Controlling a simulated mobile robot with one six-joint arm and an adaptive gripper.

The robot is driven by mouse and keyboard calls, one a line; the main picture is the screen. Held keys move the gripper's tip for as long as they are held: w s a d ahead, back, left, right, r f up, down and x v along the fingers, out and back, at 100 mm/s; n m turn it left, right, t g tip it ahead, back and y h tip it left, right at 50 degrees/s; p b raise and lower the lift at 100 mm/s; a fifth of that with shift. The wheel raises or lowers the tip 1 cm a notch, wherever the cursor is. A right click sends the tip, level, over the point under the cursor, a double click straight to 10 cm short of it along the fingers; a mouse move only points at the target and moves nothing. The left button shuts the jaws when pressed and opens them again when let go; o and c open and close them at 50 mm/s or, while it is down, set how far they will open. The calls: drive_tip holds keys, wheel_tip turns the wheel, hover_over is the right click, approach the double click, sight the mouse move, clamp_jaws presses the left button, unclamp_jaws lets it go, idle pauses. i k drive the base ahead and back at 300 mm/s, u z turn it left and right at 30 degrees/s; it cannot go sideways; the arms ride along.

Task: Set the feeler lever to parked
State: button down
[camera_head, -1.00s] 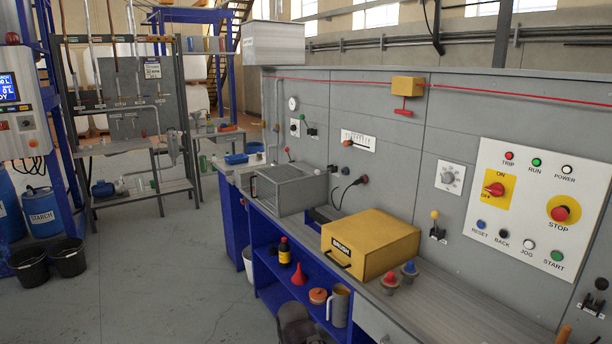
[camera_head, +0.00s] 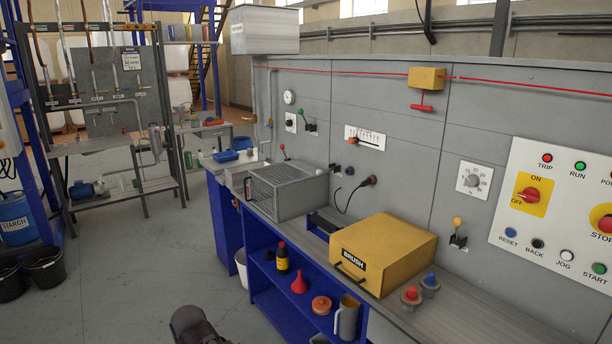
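Several small levers stand on the grey wall panel, and I cannot read which one is the feeler lever. One with a yellow knob (camera_head: 458,222) sits on a dark bracket, right of the yellow BRUSH box, knob up. A red-knobbed lever (camera_head: 282,147) rises near the back end of the bench. No parked mark is readable. A dark rounded part of my arm shows at the bottom edge; my gripper's fingers are not in view.
The yellow BRUSH box (camera_head: 383,250) and the mesh box (camera_head: 290,192) stand on the bench. Red-and-grey and blue-and-grey small pieces sit beside the BRUSH box. The control panel (camera_head: 556,210) is at the right. Open floor (camera_head: 130,270) lies left of the blue bench.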

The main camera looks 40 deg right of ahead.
sight(319, 172)
drive_tip(key=z, duration=0.1)
drive_tip(key=i, duration=1.45)
drive_tip(key=z, duration=1.05)
drive_tip(key=i, duration=0.55)
drive_tip(key=z, duration=0.25)
